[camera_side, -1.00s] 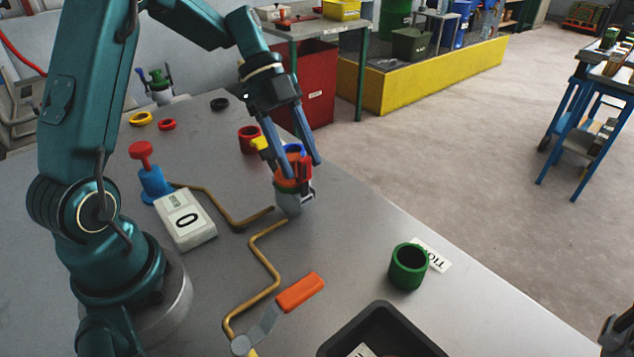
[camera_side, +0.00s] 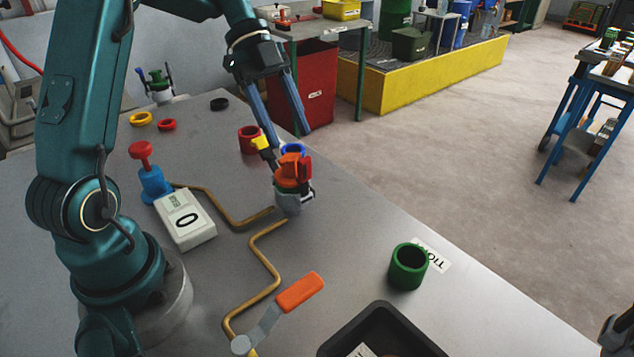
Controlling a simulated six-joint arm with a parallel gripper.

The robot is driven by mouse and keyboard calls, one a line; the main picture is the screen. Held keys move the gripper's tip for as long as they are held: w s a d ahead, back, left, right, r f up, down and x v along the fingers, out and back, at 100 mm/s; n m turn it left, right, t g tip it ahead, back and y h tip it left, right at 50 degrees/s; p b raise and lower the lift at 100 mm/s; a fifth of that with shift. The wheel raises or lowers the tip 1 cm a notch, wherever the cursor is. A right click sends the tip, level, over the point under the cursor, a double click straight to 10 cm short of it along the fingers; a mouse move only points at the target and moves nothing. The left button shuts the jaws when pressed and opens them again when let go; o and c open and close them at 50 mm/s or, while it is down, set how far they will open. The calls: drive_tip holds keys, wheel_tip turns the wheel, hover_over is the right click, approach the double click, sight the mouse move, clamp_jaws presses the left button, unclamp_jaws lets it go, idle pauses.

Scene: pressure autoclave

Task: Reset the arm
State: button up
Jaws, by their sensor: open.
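My gripper (camera_side: 287,136) is open and empty, with its two blue fingers pointing down. It hangs above and behind the small autoclave vessel (camera_side: 291,196), apart from it as far as this view shows. The vessel is grey with an orange-red top (camera_side: 292,172) and a yellow part at its upper left. It stands upright on the grey table (camera_side: 340,250) at the end of the brass pipe (camera_side: 265,265).
A red cup (camera_side: 249,140) and a blue ring (camera_side: 293,149) are near the fingers. A white gauge box (camera_side: 187,222), a blue valve with red knob (camera_side: 152,180), an orange-handled lever (camera_side: 300,291), a green cup (camera_side: 408,267) and a black tray (camera_side: 340,340) occupy the table.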

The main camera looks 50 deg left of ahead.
drive_tip(key=shift+d, duration=0.2)
drive_tip(key=s+d+r+t+y, duration=0.1)
drive_tip(key=s+d+r+y, duration=0.2)
drive_tip(key=s+d+r, duration=0.4)
drive_tip(key=s+f+n+t+y, duration=0.4)
drive_tip(key=s+f+n, duration=0.2)
drive_tip(key=n, duration=1.2)
drive_tip(key=shift+a+f+t, duration=0.15)
drive_tip(key=shift+a+t, duration=0.15)
drive_tip(key=shift+s, duration=0.1)
